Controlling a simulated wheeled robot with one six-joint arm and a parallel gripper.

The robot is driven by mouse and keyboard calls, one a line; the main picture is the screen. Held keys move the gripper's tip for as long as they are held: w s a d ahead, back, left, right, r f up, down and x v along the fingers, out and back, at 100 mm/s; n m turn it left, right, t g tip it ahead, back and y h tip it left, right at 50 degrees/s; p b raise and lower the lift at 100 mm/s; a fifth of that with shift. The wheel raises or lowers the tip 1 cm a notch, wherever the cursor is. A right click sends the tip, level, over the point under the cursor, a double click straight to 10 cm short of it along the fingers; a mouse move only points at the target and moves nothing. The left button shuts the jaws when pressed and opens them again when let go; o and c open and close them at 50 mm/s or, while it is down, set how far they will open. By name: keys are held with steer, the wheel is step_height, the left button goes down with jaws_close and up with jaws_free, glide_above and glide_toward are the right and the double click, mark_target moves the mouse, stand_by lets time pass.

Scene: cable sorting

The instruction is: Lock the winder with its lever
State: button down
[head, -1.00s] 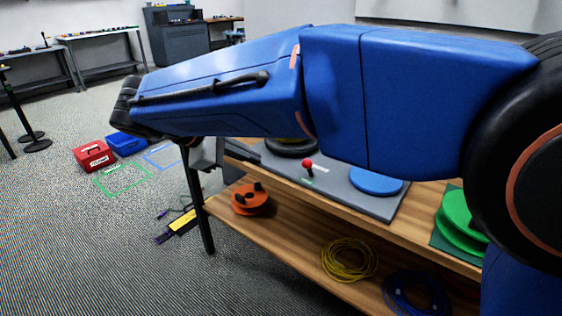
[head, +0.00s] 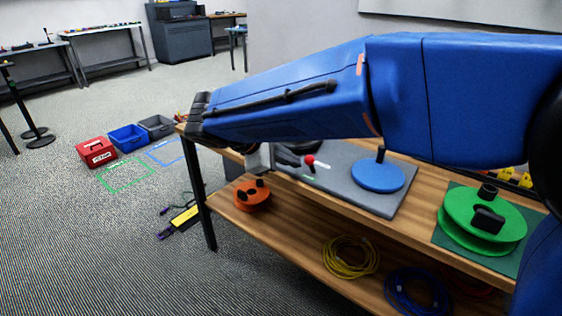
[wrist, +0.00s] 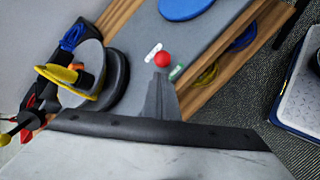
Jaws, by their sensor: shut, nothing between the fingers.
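The lever shows as a red ball knob (head: 310,160) on a grey board (head: 343,198), between a white label and a green label. The knob (wrist: 162,59) is also in the wrist view, just beyond the tip of my gripper (wrist: 160,88). My gripper is shut and empty. I cannot tell whether it touches the lever. A blue disc (head: 378,176) with an upright black peg, seemingly the winder, lies on the same board to the right of the lever. Only the disc's edge (wrist: 185,8) shows in the wrist view. The lever's shaft is mostly hidden.
A green reel (head: 482,222) stands at the table's right. In the wrist view a yellow reel (wrist: 88,78) stands beside a black disc (wrist: 117,85). The lower shelf holds an orange reel (head: 252,195) and coiled cables. My arm covers the table's back in the head view.

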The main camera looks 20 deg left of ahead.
steer(key=shift+w+d+r, duration=0.1)
steer(key=shift+w+d, duration=0.05)
steer(key=shift+d, duration=0.05)
stand_by(0.4)
steer(key=shift+w+r+g+y, duration=0.2)
steer(key=shift+r+g+y, duration=0.1)
steer(key=shift+g, duration=0.2)
steer(key=shift+w+d+r+g+y, duration=0.35)
steer(key=shift+w+g, duration=0.25)
steer(key=shift+g, duration=0.2)
steer(key=shift+w+d+r+n+g+y, duration=0.15)
steer(key=shift+w+r+g+y, duration=0.1)
steer(key=shift+w+g, duration=0.3)
steer(key=shift+w+d+r+n+g+y, duration=0.15)
steer(key=shift+w+r+g+y, duration=0.2)
steer(key=shift+g, duration=0.3)
steer(key=shift+w+d+r+g+y, duration=0.1)
steer(key=shift+w+d+g+y, duration=0.15)
steer(key=shift+w+g, duration=0.65)
steer(key=shift+w+d, duration=0.25)
steer(key=shift+w, duration=0.3)
steer(key=shift+r, duration=0.1)
steer(key=shift+r, duration=0.7)
